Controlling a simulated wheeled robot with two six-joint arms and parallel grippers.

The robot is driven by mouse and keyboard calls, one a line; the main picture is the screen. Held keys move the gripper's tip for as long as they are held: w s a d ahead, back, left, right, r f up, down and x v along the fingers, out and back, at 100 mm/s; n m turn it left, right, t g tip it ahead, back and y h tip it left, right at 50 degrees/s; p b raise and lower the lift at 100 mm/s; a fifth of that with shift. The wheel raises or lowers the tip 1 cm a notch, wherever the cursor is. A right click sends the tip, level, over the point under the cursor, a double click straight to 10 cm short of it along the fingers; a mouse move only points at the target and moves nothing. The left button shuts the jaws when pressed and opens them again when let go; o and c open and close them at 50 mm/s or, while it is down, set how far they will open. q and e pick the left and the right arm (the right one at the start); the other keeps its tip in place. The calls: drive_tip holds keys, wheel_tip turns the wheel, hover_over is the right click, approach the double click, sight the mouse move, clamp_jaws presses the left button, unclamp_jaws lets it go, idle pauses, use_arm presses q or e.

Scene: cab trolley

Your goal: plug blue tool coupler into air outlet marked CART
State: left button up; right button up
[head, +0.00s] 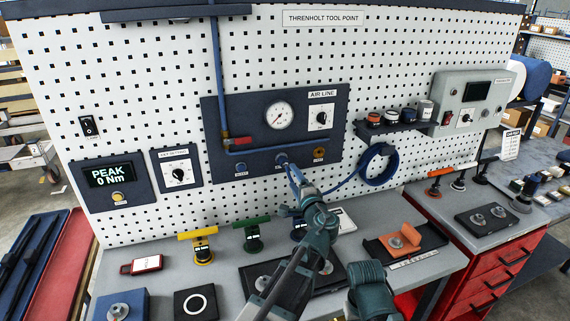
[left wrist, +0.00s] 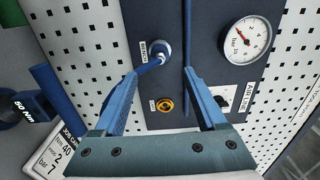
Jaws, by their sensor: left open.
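My left gripper (head: 290,168) is in front of the air panel (head: 212,118). In the left wrist view its two blue fingers (left wrist: 166,84) are apart, with nothing seen between them. The middle outlet (head: 281,158) is a blue ring; in the left wrist view this outlet (left wrist: 160,48) has a slim metal-and-blue piece at its mouth, reaching toward one finger. I cannot tell whether that piece is the tool coupler. A brass-ringed outlet (left wrist: 165,104) is beside it, also in the head view (head: 319,153). A third outlet (head: 241,168) is at left.
A blue hose coil (head: 378,165) hangs right of the panel, its hose running toward my left gripper. A blue pipe (head: 222,80) and a gauge (head: 279,115) are on the panel. Yellow (head: 202,246) and green (head: 253,238) tools stand on the bench below. An orange block (head: 400,238) is at right.

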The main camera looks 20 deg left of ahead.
sight(286, 167)
use_arm(q)
drive_tip(key=shift+x, duration=4.55)
drive_tip(key=shift+s, duration=0.1)
clamp_jaws()
drive_tip(key=shift+s, duration=0.1)
drive_tip(key=shift+v, duration=2.85)
drive_tip(key=shift+d, duration=0.1)
